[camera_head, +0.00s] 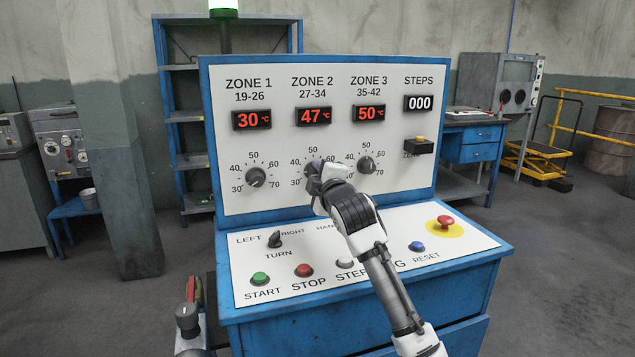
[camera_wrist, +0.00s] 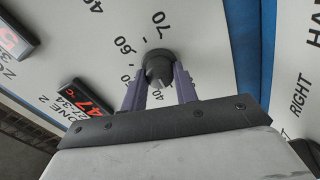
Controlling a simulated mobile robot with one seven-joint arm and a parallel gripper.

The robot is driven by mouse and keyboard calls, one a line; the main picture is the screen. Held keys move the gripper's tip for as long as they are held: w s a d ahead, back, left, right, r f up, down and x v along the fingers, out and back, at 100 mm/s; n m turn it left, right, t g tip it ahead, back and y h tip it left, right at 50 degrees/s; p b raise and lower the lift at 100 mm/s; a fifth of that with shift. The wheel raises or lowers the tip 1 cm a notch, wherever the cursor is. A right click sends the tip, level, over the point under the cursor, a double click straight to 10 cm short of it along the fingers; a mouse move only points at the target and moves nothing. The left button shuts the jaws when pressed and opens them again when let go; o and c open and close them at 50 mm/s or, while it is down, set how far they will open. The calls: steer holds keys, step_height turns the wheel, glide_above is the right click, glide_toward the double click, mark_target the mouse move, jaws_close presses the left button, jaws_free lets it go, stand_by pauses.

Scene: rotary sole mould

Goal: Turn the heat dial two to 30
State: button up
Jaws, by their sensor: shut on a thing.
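The zone 2 heat dial (camera_wrist: 158,66) is a dark round knob on the upright white panel, under the red zone 2 display (camera_head: 314,116), which reads 47 °C. In the wrist view my gripper (camera_wrist: 160,88) has its two purple fingers on either side of the knob, shut on it. In the head view my gripper (camera_head: 318,177) covers most of this dial and part of its scale. The dial's pointer cannot be made out clearly.
The zone 1 dial (camera_head: 256,177) and zone 3 dial (camera_head: 366,165) flank it; their displays read 30 and 50. Below, the sloping desk carries a turn switch (camera_head: 275,240), green start button (camera_head: 260,279), red stop button (camera_head: 304,270), blue reset button (camera_head: 417,246) and red mushroom button (camera_head: 445,221).

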steer(key=n+b, duration=0.1)
steer(key=n, duration=0.5)
steer(key=shift+f, duration=0.1)
steer(key=shift+n, duration=0.3)
stand_by(0.3)
steer(key=o, duration=1)
steer(key=b+v, duration=0.2)
steer(key=v, duration=1.2)
steer(key=shift+b, duration=0.4)
steer(key=shift+a, duration=0.1)
